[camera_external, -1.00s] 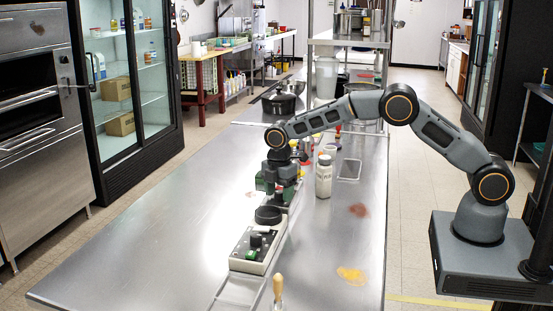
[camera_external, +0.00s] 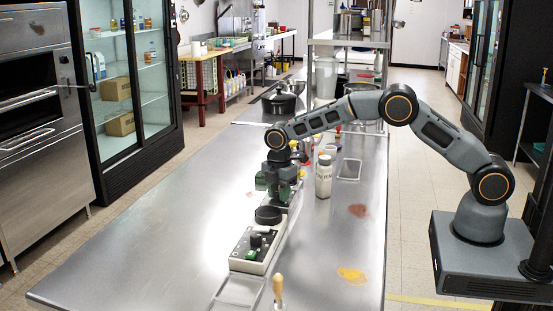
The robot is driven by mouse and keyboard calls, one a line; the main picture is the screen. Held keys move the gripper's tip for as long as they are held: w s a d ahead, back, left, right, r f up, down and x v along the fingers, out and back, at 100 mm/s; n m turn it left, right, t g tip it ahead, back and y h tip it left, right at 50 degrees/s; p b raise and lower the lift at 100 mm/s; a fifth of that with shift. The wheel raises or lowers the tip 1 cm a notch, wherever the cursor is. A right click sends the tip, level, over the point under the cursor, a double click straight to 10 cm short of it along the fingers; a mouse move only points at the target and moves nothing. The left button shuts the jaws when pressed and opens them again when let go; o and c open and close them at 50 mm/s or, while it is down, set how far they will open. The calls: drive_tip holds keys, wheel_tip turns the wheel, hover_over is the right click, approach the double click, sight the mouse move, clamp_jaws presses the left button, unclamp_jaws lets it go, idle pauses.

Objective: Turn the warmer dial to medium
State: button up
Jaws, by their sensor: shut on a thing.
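My gripper (camera_external: 274,192) points down over the row of units along the middle of the steel counter. It is shut on what appears to be the warmer dial; its dark green jaws hide the dial and its markings, so I cannot read the setting. Part of a pale unit (camera_external: 295,203) shows just right of the jaws.
A pale control box (camera_external: 245,262) with a black knob and a green button is nearer the camera. A white-labelled bottle (camera_external: 323,178) stands right of my gripper. A wooden-handled tool (camera_external: 278,287) is at the front. The counter's left side (camera_external: 150,245) is clear.

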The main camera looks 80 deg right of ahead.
drive_tip(key=m+b, duration=0.1)
drive_tip(key=m, duration=0.9)
drive_tip(key=shift+m+b, duration=0.3)
drive_tip(key=shift+b, duration=0.1)
drive_tip(key=m, duration=0.3)
drive_tip(key=shift+m, duration=0.3)
drive_tip(key=m, duration=1.3)
drive_tip(key=shift+m, duration=0.4)
